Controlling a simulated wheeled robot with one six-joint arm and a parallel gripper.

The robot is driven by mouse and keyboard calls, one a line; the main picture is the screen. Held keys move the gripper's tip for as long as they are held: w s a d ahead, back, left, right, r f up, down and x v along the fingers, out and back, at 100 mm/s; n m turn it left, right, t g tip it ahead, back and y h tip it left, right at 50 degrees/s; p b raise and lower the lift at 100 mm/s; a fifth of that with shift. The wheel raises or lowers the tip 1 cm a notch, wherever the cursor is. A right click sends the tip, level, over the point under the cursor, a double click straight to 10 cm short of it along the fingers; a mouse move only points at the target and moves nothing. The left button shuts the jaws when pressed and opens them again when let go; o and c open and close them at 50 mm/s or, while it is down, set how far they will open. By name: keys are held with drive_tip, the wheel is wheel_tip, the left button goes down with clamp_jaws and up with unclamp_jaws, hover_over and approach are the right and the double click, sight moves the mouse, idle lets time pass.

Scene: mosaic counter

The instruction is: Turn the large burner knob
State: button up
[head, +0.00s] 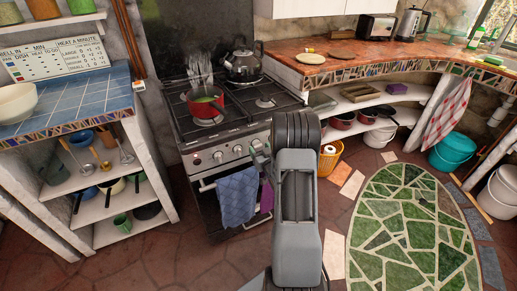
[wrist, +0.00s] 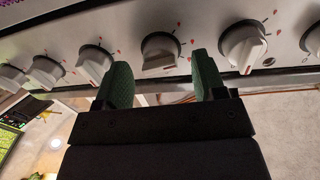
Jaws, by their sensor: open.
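The stove (head: 222,150) has a row of round knobs along its front panel. In the wrist view the panel (wrist: 125,40) crosses the top. A darker grey knob (wrist: 160,50) sits ahead of the gap between the fingers of my gripper (wrist: 163,82). The gripper is open, with green pads, and nothing is between the pads. White knobs stand to the left (wrist: 93,63) and right (wrist: 242,45) of the grey one. The right finger is close to the right white knob; I cannot tell whether they touch. Which knob is the large burner's is not readable.
A red pot (head: 204,103) and a kettle (head: 242,66) stand on the stove top. A blue towel (head: 238,194) hangs on the oven door below the knobs. A tiled side counter (head: 70,100) stands left. A green mosaic rug (head: 410,240) lies on the floor at right.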

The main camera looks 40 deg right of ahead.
drive_tip(key=shift+w+d, duration=0.1)
drive_tip(key=shift+w, duration=0.6)
drive_tip(key=c, duration=0.9)
